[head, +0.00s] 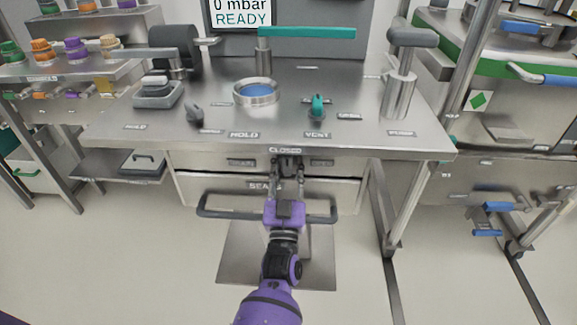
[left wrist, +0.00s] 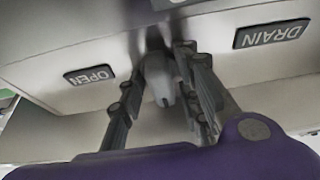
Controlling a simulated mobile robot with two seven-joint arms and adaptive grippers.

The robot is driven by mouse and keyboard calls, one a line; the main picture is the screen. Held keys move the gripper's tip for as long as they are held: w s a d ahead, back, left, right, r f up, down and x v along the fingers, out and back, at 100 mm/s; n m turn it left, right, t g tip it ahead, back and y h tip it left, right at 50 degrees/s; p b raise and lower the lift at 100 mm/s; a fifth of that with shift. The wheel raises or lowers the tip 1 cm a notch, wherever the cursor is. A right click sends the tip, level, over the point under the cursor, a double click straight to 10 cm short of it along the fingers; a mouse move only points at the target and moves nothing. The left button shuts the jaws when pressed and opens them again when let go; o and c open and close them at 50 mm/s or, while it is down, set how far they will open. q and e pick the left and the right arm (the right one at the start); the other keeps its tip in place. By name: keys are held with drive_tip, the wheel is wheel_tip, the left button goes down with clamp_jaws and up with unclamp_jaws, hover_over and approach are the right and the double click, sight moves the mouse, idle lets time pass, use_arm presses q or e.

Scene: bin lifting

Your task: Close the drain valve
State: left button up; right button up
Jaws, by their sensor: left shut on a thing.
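The drain valve handle (left wrist: 161,80) is a small grey lever on the front panel under the bench top. In the left wrist view it sits between the two dark fingers of my left gripper (left wrist: 163,62). An OPEN label (left wrist: 90,76) and a DRAIN label (left wrist: 271,34) flank it there, upside down. In the head view my purple left gripper (head: 287,173) reaches up to the panel and is shut on the handle, just below the CLOSED label (head: 285,150). The fingers mostly hide the handle there, so its exact angle cannot be told. My right gripper is not in view.
A drawer with a dark bar handle (head: 215,212) lies below the panel, close around my left wrist. The steel bench top (head: 220,145) carries a teal VENT knob (head: 318,108), a grey knob (head: 194,114) and a round port (head: 256,92). The screen (head: 240,14) reads 0 mbar READY.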

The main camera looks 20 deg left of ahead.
use_arm(q)
drive_tip(key=shift+a+r, duration=0.15)
drive_tip(key=shift+a, duration=0.1)
drive_tip(key=o, duration=0.8)
drive_tip(key=shift+d, duration=0.1)
drive_tip(key=shift+s+f, duration=0.1)
drive_tip(key=shift+f, duration=0.1)
drive_tip(key=shift+s+d+f, duration=0.15)
drive_tip(key=shift+s+f, duration=0.05)
drive_tip(key=shift+s, duration=0.15)
drive_tip(key=v, duration=1.1)
drive_tip(key=shift+r, duration=0.1)
